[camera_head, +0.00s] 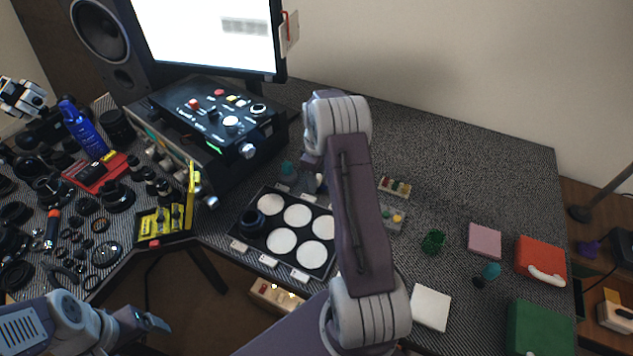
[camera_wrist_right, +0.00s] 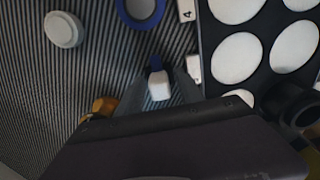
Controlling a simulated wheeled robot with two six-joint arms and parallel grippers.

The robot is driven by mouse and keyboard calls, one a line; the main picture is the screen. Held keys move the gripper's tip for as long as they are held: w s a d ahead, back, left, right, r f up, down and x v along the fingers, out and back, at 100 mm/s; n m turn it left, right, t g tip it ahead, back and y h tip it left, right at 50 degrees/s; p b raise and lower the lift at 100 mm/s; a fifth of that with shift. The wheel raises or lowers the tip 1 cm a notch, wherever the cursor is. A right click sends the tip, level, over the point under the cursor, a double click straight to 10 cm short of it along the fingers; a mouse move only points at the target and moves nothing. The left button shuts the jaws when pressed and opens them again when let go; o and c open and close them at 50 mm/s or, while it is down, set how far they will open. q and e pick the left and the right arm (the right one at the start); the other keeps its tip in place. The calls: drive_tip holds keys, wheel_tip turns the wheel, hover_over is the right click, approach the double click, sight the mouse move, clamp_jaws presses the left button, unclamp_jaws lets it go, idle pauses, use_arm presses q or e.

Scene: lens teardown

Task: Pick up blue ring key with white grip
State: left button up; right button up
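The blue ring key shows in the right wrist view as a blue ring (camera_wrist_right: 143,12) at the top edge. A small white grip (camera_wrist_right: 159,87) with a dark blue stem lies below it; I cannot tell whether these two join. My right gripper (camera_wrist_right: 160,88) has its grey fingers on either side of the white grip, apart, with striped table between. In the head view my right gripper (camera_head: 312,182) is behind the disc tray, largely hidden by my arm, and the key cannot be made out there.
A black tray (camera_head: 246,206) with white discs stands close to the right gripper. A black control box (camera_head: 268,140) is behind it to the left. A round white piece (camera_wrist_right: 63,30) lies left of the ring. Pink, red and green boxes stand on the right.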

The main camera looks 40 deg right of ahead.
clamp_jaws()
drive_tip(key=shift+r, duration=0.2)
wheel_tip(320, 180, up, 4)
drive_tip(key=shift+w+f+p, duration=0.1)
drive_tip(key=shift+p, duration=0.3)
drive_tip(key=s+a+r, duration=0.2)
drive_tip(key=s+r, duration=0.4)
drive_tip(key=s, duration=0.5)
drive_tip(key=shift+s+a+r, duration=0.25)
drive_tip(key=shift+s+r, duration=0.05)
drive_tip(key=shift+r, duration=0.1)
